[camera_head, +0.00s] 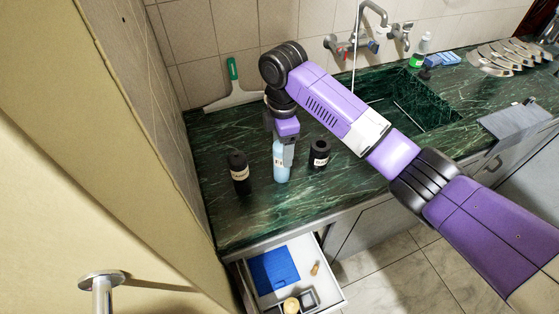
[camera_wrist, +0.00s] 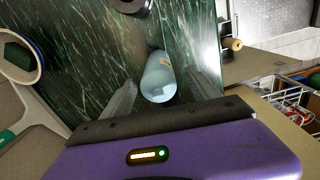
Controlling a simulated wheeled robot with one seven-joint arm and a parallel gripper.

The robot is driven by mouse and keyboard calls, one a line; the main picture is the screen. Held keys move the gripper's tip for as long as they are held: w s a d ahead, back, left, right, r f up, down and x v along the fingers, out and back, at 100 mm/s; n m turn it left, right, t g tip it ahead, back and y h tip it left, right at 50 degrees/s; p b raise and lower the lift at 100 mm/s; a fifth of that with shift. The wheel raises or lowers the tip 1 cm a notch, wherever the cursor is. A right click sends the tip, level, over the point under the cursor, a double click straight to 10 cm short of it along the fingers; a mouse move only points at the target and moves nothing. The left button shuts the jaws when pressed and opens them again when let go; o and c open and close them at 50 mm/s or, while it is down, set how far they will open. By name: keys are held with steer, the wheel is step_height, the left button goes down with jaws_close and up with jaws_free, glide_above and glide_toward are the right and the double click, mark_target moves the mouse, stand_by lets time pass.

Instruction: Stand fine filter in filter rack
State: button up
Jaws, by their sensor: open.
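A light blue cylinder (camera_head: 281,168), which looks like the fine filter, stands on the dark green counter between two black labelled cylinders. Its label is too small to read. My gripper (camera_head: 287,154) is above it and pointing down, with a finger hiding part of its right side. In the wrist view, the light blue cylinder (camera_wrist: 158,78) lies between the two spread fingers of my gripper (camera_wrist: 162,95), with visible gaps to both. I cannot clearly make out a filter rack in either view.
A black cylinder (camera_head: 239,172) stands left of the blue one and another black cylinder (camera_head: 319,154) to its right. A squeegee (camera_head: 234,88) leans at the back wall. An open drawer (camera_head: 327,280) juts out below the counter. The sink (camera_head: 412,98) is at right.

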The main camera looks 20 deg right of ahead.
step_height(320, 180, down, 5)
steer(key=shift+w+p, duration=0.1)
steer(key=shift+p, duration=0.55)
steer(key=shift+c, duration=0.2)
jaws_close()
